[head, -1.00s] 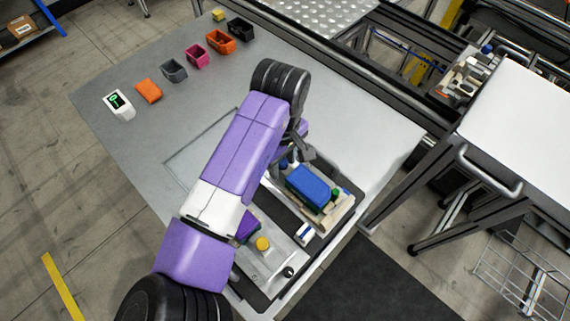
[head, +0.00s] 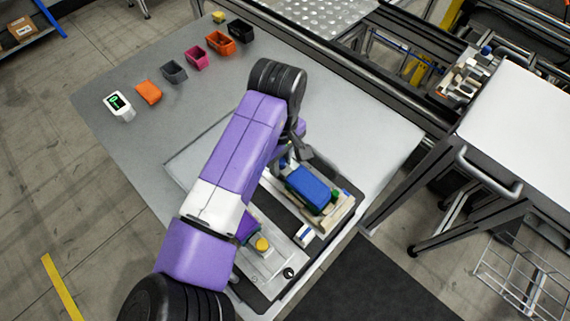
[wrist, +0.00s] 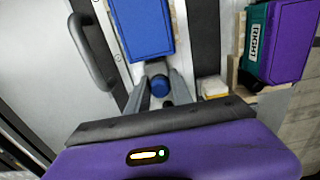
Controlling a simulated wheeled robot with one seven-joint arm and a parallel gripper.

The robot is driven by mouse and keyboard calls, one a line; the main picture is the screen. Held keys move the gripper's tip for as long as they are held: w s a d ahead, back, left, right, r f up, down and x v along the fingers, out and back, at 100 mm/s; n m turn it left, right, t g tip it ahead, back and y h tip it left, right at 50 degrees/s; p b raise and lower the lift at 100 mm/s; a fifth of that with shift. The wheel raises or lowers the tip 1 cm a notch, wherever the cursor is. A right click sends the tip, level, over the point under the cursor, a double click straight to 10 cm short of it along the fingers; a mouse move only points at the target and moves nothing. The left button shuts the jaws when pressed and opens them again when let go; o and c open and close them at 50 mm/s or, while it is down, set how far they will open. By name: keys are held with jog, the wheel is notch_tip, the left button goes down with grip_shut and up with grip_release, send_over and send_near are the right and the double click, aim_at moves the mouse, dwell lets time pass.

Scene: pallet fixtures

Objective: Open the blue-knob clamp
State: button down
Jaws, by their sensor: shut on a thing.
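The blue knob (wrist: 159,86) of the clamp sits between the fingers of my gripper (wrist: 158,92) in the wrist view, with the jaws shut on it. The knob is just below a blue block (wrist: 143,28) in that view. In the head view, the blue block (head: 308,187) lies in the fixture on the pallet plate (head: 268,274), and my gripper (head: 293,159) is at its upper left. My arm and wrist hide most of the clamp there. Whether the clamp arm is up or down cannot be told.
A yellow knob (head: 262,244) and a purple part (head: 246,228) are near the plate's front. A purple and green box (wrist: 280,45) stands to the right in the wrist view. Several small bins, including a pink one (head: 196,56), line the table's far left side.

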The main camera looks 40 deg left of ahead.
jog(key=shift+w+a, duration=0.1)
jog(key=shift+a, duration=0.95)
jog(key=c, duration=1.3)
grip_release()
jog(key=shift+r, duration=0.1)
notch_tip(320, 180, up, 5)
jog(key=p, duration=0.5)
jog(key=shift+r+p, duration=0.1)
jog(key=shift+p, duration=0.2)
jog(key=shift+r+p, duration=0.5)
jog(key=shift+r, duration=0.8)
